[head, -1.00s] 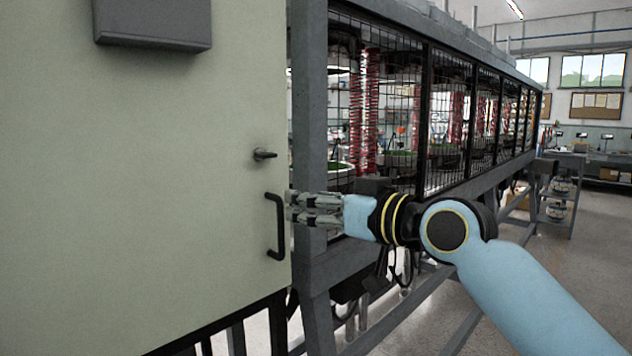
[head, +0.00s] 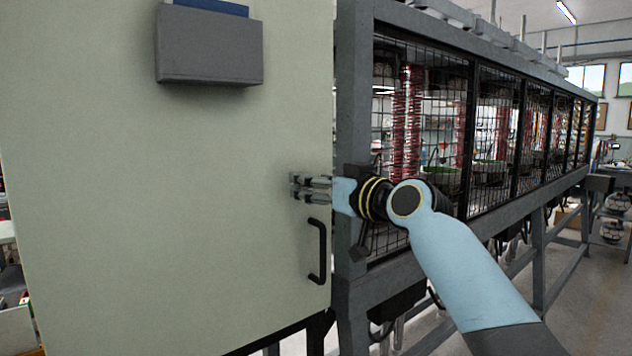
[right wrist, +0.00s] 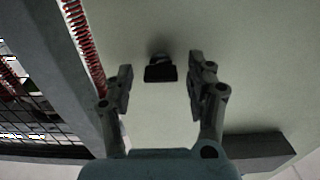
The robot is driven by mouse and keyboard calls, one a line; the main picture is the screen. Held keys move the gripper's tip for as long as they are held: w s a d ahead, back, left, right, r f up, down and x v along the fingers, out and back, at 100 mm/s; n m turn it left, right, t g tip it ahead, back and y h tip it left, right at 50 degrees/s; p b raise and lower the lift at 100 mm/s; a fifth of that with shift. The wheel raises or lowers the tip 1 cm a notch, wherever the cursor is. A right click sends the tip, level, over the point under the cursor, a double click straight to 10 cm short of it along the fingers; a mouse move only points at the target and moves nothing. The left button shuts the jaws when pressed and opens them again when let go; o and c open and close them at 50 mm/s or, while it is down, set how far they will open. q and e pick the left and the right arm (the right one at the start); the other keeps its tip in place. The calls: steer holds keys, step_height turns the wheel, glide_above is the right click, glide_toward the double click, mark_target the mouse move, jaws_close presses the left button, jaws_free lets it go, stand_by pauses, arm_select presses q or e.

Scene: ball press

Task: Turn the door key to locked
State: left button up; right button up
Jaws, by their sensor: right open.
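The door key (right wrist: 160,70) is a small black piece standing out from the pale green cabinet door (head: 190,190). In the right wrist view it lies between my open fingertips, a little beyond them, and neither finger visibly touches it. In the head view my right gripper (head: 302,187) is in front of the key's place and hides it. My right gripper is open and empty; its two fingers also show in the right wrist view (right wrist: 160,88). A black door handle (head: 318,252) is just below the gripper. My left gripper is not in view.
A grey box (head: 210,45) with something blue in it is fixed high on the door. To the right stands a grey frame (head: 355,240) with black wire mesh panels and red springs (head: 407,110). The door face left of my gripper is clear.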

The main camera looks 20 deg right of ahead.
steer(key=c, duration=1.1)
steer(key=shift+c, duration=0.2)
steer(key=shift+m, duration=0.4)
steer(key=m+p, duration=0.2)
steer(key=shift+r+m, duration=0.15)
steer(key=shift+m, duration=0.25)
steer(key=m+p, duration=0.3)
steer(key=m, duration=0.2)
steer(key=shift+w+d+f+m+p, duration=0.15)
steer(key=shift+m+p, duration=0.9)
steer(key=shift+m, duration=1.3)
steer(key=shift+s+a+f+m+p, duration=0.1)
steer(key=shift+m+p, duration=0.9)
steer(key=shift+m, duration=1.35)
